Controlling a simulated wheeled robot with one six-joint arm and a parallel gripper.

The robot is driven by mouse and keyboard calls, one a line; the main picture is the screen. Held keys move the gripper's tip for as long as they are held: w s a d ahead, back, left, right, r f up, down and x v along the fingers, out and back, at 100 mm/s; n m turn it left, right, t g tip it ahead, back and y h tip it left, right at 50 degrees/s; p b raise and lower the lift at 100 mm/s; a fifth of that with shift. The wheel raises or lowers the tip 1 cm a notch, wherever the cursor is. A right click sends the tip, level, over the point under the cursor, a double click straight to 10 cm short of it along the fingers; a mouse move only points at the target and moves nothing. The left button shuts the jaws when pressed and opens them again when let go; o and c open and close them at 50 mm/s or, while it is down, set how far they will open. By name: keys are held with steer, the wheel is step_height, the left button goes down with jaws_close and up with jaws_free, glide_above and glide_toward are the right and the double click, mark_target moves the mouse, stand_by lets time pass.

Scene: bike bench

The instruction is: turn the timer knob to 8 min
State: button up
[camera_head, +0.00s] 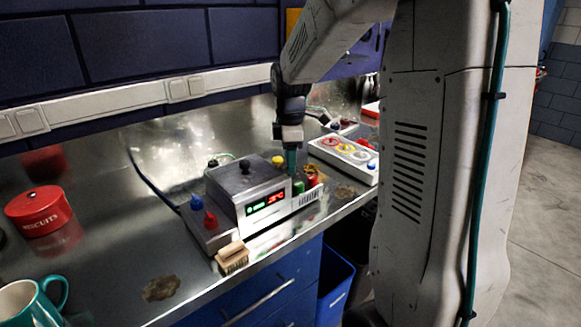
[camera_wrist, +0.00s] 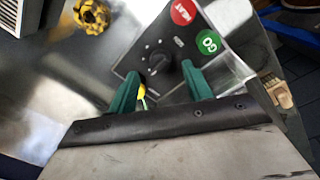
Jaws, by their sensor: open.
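The timer knob (camera_wrist: 157,61) is a dark round knob on a grey panel in the wrist view, with pale marks around it. A red HEAT button (camera_wrist: 183,12) and a green GO button (camera_wrist: 208,42) sit beside it. My gripper (camera_wrist: 160,72) is open, its two green fingertips on either side of the knob in the picture; I cannot tell whether they reach down around it. In the head view my gripper (camera_head: 291,168) points down at the right end of the grey box (camera_head: 245,190) with a lit display (camera_head: 268,201). The knob is hidden there; the display is too small to read.
A white panel with coloured dials (camera_head: 345,155) lies to the right. A red biscuit tin (camera_head: 38,210) and a teal mug (camera_head: 32,300) stand left.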

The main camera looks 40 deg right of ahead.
steer(key=shift+w+f, duration=0.1)
steer(key=shift+f, duration=1.45)
steer(key=c, duration=1)
steer(key=shift+o, duration=0.2)
